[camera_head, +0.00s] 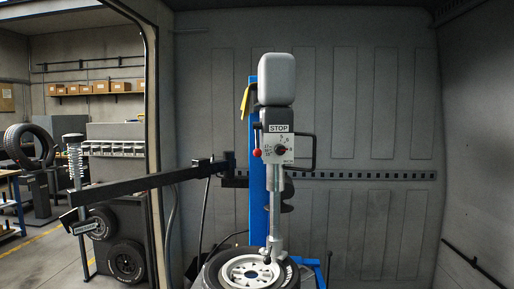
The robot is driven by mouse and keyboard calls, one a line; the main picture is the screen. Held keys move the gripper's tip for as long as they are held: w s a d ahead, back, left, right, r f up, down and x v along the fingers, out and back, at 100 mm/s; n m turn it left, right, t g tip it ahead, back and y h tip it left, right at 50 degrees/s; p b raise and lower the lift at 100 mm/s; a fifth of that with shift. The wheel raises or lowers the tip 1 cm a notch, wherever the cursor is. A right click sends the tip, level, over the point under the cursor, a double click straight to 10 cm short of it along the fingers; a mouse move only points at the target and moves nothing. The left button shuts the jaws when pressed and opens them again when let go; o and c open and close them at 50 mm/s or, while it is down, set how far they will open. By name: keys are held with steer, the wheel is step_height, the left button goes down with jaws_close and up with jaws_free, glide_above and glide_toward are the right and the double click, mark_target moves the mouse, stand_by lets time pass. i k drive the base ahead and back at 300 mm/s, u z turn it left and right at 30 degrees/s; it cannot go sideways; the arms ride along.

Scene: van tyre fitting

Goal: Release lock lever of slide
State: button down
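A tyre-fitting machine stands in the middle of the view, with a blue column (257,215) behind a grey vertical slide (275,205). A small lever with a red ball knob (257,153) sticks out at the left side of the slide's head, beside a control plate (279,148) marked STOP. I cannot tell for sure that this is the slide's lock lever, or whether it is locked. The slide's lower end reaches down to a wheel (226,272) with a white rim. My gripper is not in view.
A black handle (313,152) juts out right of the head. Tyres (125,262) and a workbench area show at left. The grey wall is behind.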

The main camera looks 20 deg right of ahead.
mark_target(257, 153)
steer(key=z, duration=1.4)
steer(key=k, duration=0.1)
steer(key=u, duration=2.75)
steer(key=i, duration=1.95)
steer(key=z, duration=0.25)
